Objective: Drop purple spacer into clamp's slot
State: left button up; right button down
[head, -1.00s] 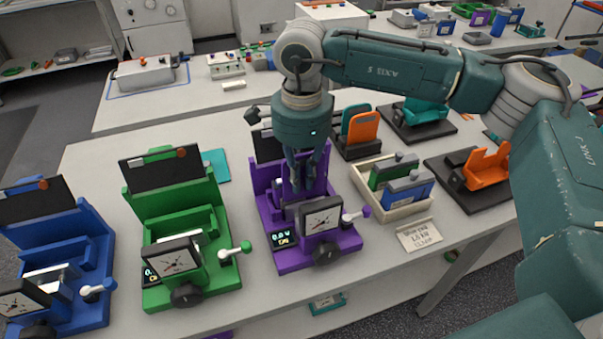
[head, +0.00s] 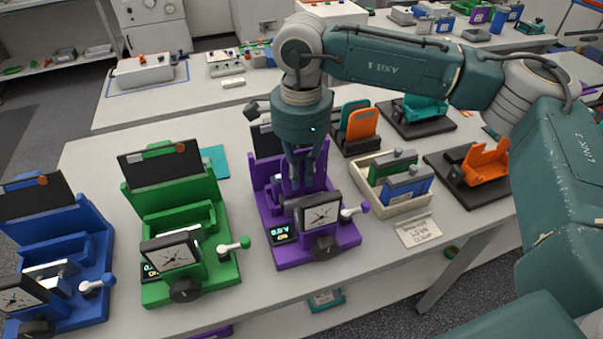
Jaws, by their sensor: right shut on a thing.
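The purple clamp (head: 264,213) stands upright in the middle of the bench, with a dial gauge, a small lit display and a purple-tipped lever at its front. My right gripper (head: 304,182) points down over the middle of this clamp, its fingers between the tall back plate and the gauge. It is shut on a purple piece, the purple spacer, which is largely hidden by the fingers and hard to tell from the purple clamp behind. The clamp's slot is hidden by my fingers and the gauge. My left gripper is not in view.
A green clamp (head: 205,271) and a blue clamp (head: 88,302) stand to the left. At the right are a cream tray (head: 395,209) with green and blue blocks, an orange holder (head: 487,160) on a black base, and a small sign (head: 418,230).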

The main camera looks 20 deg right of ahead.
jog(key=shift+s+f, duration=0.35)
jog(key=shift+f, duration=0.4)
jog(key=c, duration=1.7)
grip_release()
jog(key=shift+s+r, duration=0.1)
jog(key=shift+w+a, duration=0.1)
jog(key=shift+w, duration=0.35)
notch_tip(320, 180, up, 12)
jog(key=shift+r, duration=0.1)
